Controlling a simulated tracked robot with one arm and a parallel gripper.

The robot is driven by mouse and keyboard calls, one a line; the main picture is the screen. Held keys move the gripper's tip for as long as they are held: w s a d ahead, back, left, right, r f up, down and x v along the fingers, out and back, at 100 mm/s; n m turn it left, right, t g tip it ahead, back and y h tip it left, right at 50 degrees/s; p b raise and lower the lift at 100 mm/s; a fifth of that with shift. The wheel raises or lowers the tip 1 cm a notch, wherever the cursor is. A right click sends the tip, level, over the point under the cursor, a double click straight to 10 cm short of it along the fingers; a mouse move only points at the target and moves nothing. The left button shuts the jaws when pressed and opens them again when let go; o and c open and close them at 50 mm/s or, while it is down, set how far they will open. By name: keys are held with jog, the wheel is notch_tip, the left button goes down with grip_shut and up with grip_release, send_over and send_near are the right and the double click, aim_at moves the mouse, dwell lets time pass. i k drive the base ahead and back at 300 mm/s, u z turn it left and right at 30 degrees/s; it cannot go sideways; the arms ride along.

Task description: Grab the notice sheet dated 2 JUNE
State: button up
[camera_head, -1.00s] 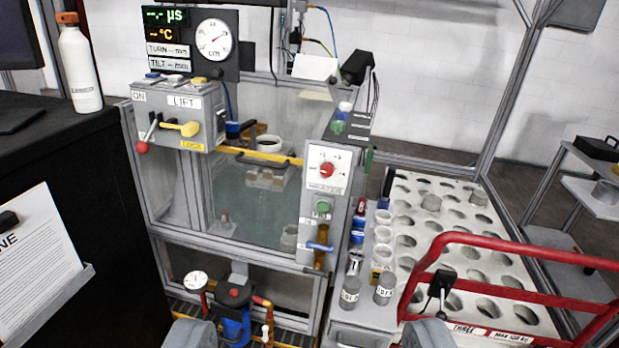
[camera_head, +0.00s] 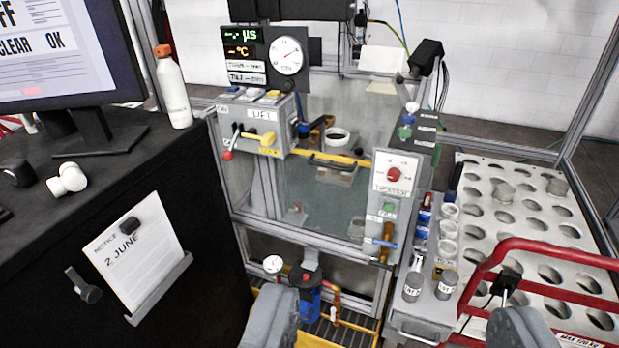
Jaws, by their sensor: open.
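The notice sheet (camera_head: 142,262) is white and reads "NOTICE 2 JUNE" above small lines of text. It hangs on the dark side of the desk cabinet at the left, tilted in the view. A dark clip (camera_head: 129,226) sits at its top and a grey ledge (camera_head: 160,290) runs along its lower edge. My gripper (camera_head: 398,325) shows at the bottom edge as two grey fingers set wide apart. It is open with nothing between the fingers, well to the right of the sheet and apart from it.
A grey handle (camera_head: 84,286) sticks out of the cabinet left of the sheet. A monitor (camera_head: 60,55) and a white bottle (camera_head: 174,92) stand on the desk. A glass-sided tank rig (camera_head: 330,205) stands in the middle. A red rail (camera_head: 540,258) and a holed rack (camera_head: 520,215) are at right.

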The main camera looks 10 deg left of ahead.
aim_at(141, 250)
jog(key=z, duration=1.7)
jog(key=i, duration=1.15)
jog(key=u, duration=3.9)
